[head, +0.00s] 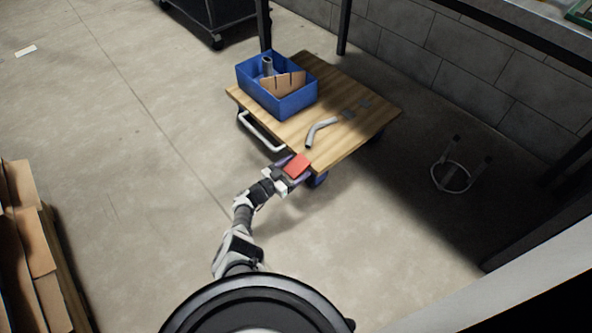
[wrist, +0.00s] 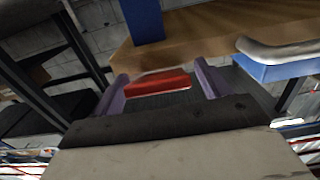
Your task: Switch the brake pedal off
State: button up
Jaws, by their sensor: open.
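The red brake pedal (head: 298,165) is at the near corner of a wooden-topped cart (head: 360,130), by a blue wheel (head: 319,180). My gripper (head: 291,171) is at the pedal, on its near side. In the wrist view the purple fingers of my gripper (wrist: 162,78) are spread apart, and the red pedal (wrist: 158,84) shows between them. There is a gap between each finger and the pedal's ends. I cannot tell whether anything touches it. The pedal's underside and mounting are hidden.
On the cart are a blue crate (head: 282,107) with parts inside and a bent grey pipe (head: 318,132). A white handle (head: 262,132) sticks out from the cart's left side. A round metal stand (head: 452,177) is to the right. Open floor lies left.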

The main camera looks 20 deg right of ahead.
jog(key=shift+w+d, duration=0.1)
jog(key=shift+d, duration=0.3)
jog(key=shift+c, duration=0.3)
jog(key=c, duration=1.3)
jog(key=r+y+p, duration=0.1)
jog(key=p, duration=0.3)
jog(key=shift+a+r+g, duration=0.1)
jog(key=shift+r+g, duration=0.15)
jog(key=shift+g, duration=0.05)
jog(key=shift+c, duration=0.2)
jog(key=y+p, duration=0.1)
jog(key=p, duration=0.1)
jog(key=r+y+p, duration=0.1)
jog(key=p, duration=0.2)
jog(key=shift+a+g+y, duration=0.1)
jog(key=shift+g+y, duration=0.2)
jog(key=shift+g, duration=0.1)
jog(key=shift+f+y+p, duration=0.15)
jog(key=shift+y+p, duration=0.35)
jog(key=shift+p, duration=0.4)
jog(key=shift+f, duration=0.1)
